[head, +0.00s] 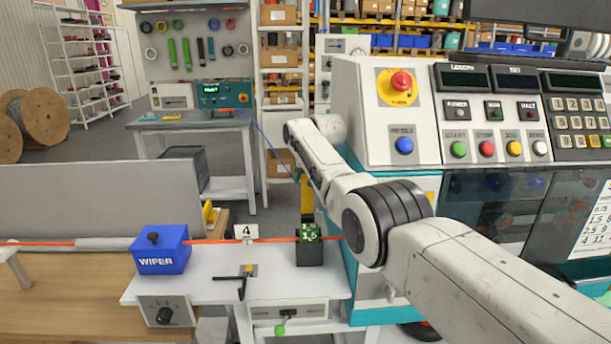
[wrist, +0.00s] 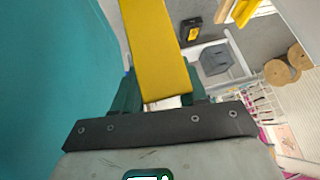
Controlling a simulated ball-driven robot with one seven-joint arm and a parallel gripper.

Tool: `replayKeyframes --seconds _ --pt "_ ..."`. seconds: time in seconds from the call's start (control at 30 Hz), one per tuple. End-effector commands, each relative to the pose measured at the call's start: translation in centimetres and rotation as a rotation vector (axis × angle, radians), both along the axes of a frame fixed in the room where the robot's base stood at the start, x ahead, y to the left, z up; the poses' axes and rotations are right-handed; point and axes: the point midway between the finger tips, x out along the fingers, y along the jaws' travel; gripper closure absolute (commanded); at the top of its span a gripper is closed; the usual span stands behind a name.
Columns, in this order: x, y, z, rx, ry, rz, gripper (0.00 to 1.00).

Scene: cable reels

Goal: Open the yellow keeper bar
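In the wrist view a long yellow bar (wrist: 155,45) runs up from between the dark green fingers of my gripper (wrist: 161,84). The fingers lie against both sides of the bar with no gap that I can see. The fingertips are mostly behind the bar.
An orange cable (head: 215,240) runs through the blue wiper box (head: 160,252) toward the dark green block. A white card marked 4 (head: 246,233) stands between them. The white and teal machine (head: 365,130) stands close on the right. The floor at left behind the grey panel is open.

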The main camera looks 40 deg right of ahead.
Motion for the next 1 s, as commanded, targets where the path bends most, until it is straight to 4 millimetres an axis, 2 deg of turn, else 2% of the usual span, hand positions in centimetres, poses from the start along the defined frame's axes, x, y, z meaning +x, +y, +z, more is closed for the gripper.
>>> replayKeyframes --seconds 0.03,0.13,0.47,0.67,1.0 --pt "-0.4 -0.1 -1.1 0.006 0.018 -0.002 0.57" --pt "-0.3 0.0 -1.0 0.005 0.016 0.0 0.48" --pt "-0.1 0.1 -0.3 0.003 0.006 0.002 0.48" --pt "-0.5 0.4 0.6 0.002 0.003 0.005 0.48" --pt "-2.6 0.6 3.1 0.002 0.004 -0.001 0.48"
